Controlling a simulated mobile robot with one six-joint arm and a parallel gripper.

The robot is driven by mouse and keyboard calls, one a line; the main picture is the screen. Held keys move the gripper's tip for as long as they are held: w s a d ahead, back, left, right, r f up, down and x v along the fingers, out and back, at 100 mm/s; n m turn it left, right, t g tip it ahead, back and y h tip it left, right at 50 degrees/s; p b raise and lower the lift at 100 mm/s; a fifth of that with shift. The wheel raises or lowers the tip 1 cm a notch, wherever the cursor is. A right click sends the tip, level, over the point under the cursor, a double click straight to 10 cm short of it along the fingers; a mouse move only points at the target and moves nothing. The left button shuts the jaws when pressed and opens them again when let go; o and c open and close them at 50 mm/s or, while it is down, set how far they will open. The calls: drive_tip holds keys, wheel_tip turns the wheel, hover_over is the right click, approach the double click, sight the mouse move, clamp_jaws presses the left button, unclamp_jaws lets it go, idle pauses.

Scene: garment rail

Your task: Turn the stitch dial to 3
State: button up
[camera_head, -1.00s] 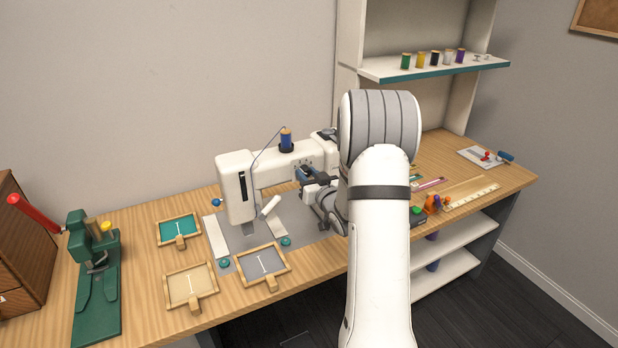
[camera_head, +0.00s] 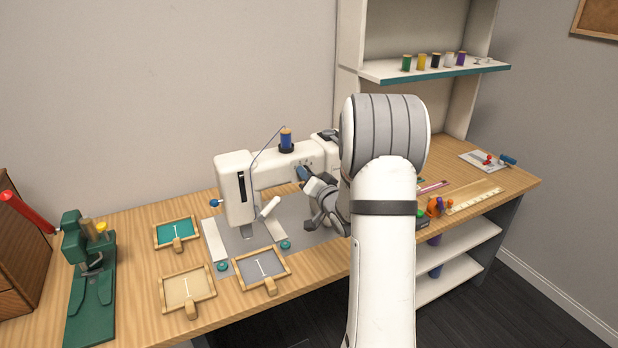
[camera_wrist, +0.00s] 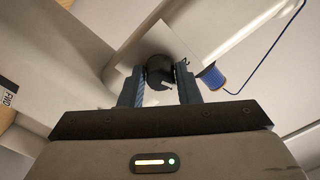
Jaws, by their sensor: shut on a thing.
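The white sewing machine (camera_head: 238,180) stands on a grey mat on the table, with a blue thread spool (camera_head: 286,138) on its top. My gripper (camera_wrist: 160,84) is shut on the black stitch dial (camera_wrist: 159,69), one finger on each side of it. In the wrist view a small white mark shows on the dial's lower edge; the number it points to cannot be read.
Three small framed hoops, teal (camera_head: 177,233), tan (camera_head: 187,286) and grey (camera_head: 262,268), lie on the front of the table. A green press (camera_head: 88,285) stands at the left. A ruler (camera_head: 475,200) and clutter lie at the right. My arm covers the table's middle right.

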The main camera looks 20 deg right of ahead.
idle(0.4)
drive_tip(key=o, duration=1)
drive_tip(key=shift+c, duration=0.2)
drive_tip(key=s+b, duration=0.1)
drive_tip(key=s, duration=0.6)
drive_tip(key=shift+s+d, duration=0.15)
drive_tip(key=shift+s, duration=0.25)
